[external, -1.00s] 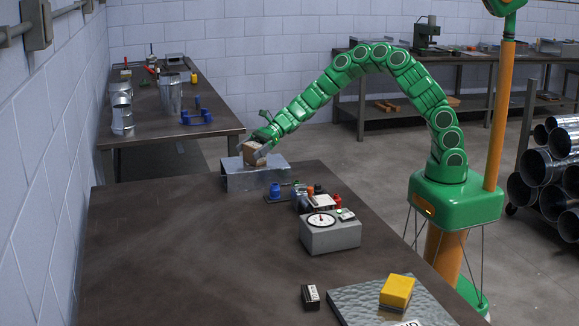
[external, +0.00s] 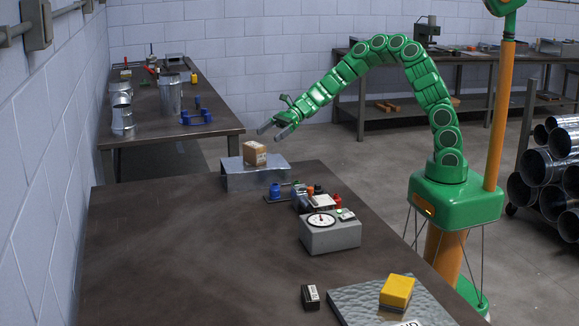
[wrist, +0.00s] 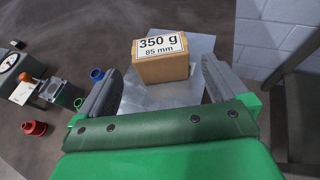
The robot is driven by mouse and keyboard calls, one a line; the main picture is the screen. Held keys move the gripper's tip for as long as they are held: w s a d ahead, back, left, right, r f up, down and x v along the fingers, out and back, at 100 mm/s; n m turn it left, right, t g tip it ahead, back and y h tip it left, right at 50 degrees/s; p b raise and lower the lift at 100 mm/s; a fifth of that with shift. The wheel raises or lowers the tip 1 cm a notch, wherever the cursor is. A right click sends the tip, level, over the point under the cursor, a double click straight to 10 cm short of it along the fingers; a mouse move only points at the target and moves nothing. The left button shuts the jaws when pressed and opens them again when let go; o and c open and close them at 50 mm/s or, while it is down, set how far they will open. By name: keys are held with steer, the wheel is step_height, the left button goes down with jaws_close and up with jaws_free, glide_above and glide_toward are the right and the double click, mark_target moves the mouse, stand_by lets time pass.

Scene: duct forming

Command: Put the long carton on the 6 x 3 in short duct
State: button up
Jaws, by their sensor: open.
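The long carton (external: 255,153) is a small brown box resting on top of the short duct (external: 243,180), a shiny sheet-metal piece at the table's far end. In the wrist view the carton (wrist: 161,64) shows a white label reading "350 g 85 mm", and the duct's metal top (wrist: 197,45) shows around it. My gripper (external: 269,131) is open and empty, above and to the right of the carton in the external view. In the wrist view its two fingers (wrist: 158,85) are spread wide, with the carton beyond them and apart from them.
A grey dial scale (external: 330,234) and several small coloured items, including a blue one (external: 275,190), stand near the duct's right side. A yellow block (external: 397,291) lies on a metal plate at the front. The table's left half is clear.

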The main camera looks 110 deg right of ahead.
steer(key=shift+s+d+r, duration=0.15)
steer(key=shift+s+r, duration=0.05)
steer(key=shift+s, duration=0.3)
